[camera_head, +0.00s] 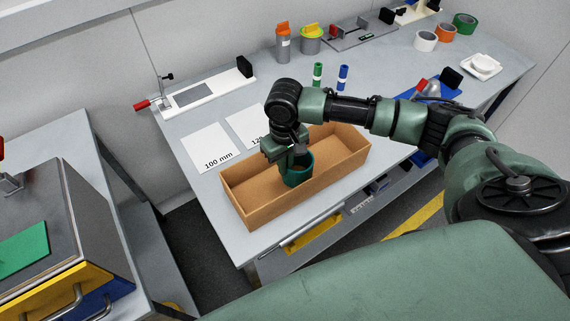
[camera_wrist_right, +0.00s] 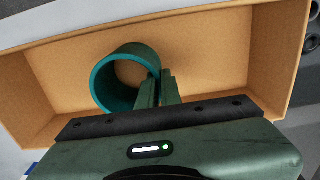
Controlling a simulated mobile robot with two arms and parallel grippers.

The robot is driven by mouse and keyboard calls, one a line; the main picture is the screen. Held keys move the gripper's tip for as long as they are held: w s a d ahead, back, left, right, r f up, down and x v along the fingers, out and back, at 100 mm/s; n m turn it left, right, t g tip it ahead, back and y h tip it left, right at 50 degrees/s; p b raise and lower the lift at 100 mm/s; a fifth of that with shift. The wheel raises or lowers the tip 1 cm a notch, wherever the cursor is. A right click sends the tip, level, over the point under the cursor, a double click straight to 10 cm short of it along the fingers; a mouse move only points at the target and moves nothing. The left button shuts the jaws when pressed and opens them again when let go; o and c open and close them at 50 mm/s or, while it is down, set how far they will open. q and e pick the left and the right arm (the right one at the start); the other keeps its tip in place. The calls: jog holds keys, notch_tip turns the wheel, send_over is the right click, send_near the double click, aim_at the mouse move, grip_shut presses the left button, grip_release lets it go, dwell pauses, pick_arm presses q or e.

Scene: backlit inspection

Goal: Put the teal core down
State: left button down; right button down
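The teal core (camera_head: 298,177) is a short open ring. In the head view it is inside or just above the long open brown box (camera_head: 247,215), near its middle. My right gripper (camera_head: 292,158) comes down on it from above. In the right wrist view the fingers (camera_wrist_right: 158,88) are closed on the wall of the teal core (camera_wrist_right: 104,91), at its right side. The bare floor of the brown box (camera_wrist_right: 215,62) shows around and through the ring. Whether the core touches that floor I cannot tell. My left gripper is out of view.
Two white cards, one marked "100 mm" (camera_head: 208,147), lie behind the box. A white fixture with a red handle (camera_head: 200,93) stands at the back left. Green (camera_head: 318,75) and blue (camera_head: 342,77) cylinders stand behind my right arm. Tape-like rolls (camera_head: 446,33) are at the far right.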

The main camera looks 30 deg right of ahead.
jog(key=shift+f, duration=0.1)
jog(key=c, duration=1.6)
grip_release()
notch_tip(320, 180, up, 12)
jog(key=b, duration=0.1)
jog(key=shift+b, duration=0.3)
